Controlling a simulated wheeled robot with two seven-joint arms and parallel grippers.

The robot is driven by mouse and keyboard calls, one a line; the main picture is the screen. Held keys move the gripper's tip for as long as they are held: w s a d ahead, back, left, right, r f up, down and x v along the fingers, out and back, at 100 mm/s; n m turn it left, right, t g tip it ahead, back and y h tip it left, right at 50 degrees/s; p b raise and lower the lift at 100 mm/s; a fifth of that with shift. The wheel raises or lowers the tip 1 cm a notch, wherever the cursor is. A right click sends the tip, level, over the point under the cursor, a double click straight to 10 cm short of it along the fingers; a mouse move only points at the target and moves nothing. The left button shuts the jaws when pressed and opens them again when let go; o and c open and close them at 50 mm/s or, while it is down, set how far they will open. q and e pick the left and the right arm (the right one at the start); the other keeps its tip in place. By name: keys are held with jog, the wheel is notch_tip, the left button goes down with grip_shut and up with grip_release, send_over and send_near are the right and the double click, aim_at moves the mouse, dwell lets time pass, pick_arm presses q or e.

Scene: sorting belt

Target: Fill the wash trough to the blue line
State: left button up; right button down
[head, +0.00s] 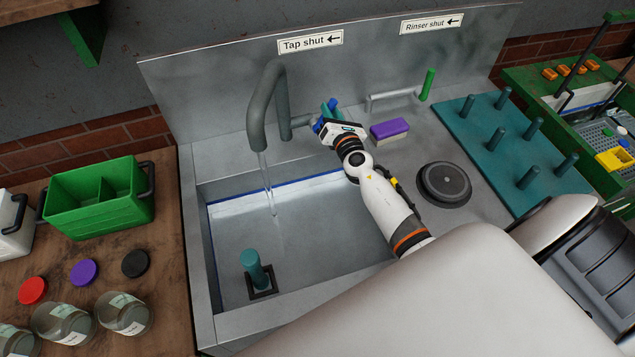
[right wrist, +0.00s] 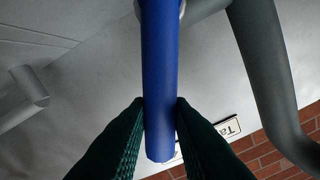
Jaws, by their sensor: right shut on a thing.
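The wash trough (head: 203,262) is sunk in the metal counter, with a blue line (head: 230,197) along its inner wall. A pale band shows below the line, above the grey surface in the trough. A thin stream of water (head: 268,185) falls from the grey tap (head: 256,120). A teal plug (head: 252,268) stands upright on a dark square at the trough's front left. My right gripper (head: 329,112) is shut on the blue tap lever (head: 333,102). In the right wrist view, its fingers (right wrist: 161,112) sit either side of the lever (right wrist: 160,60). My left gripper is not in view.
A "Tap shut" sign (head: 310,42) and a "Rinser shut" sign (head: 431,24) have left arrows. A purple sponge (head: 389,131), green-handled rinser (head: 428,84), round black disc (head: 444,184) and teal peg rack (head: 470,125) are right. Green caddy (head: 100,205) and jars (head: 124,314) stand left.

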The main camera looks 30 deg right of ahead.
jog(key=shift+f, duration=0.1)
jog(key=a+n+p, duration=0.1)
jog(key=a+n, duration=0.1)
jog(key=n, duration=0.1)
jog(key=shift+w+r+p, duration=0.2)
jog(key=shift+r+p, duration=0.1)
jog(key=shift+p, duration=0.05)
jog(key=n, duration=0.1)
jog(key=a+n+p, duration=0.1)
jog(key=shift+w+a+r+n, duration=0.1)
jog(key=shift+w+a+n, duration=0.15)
jog(key=shift+n, duration=0.15)
jog(key=c, duration=1)
grip_release()
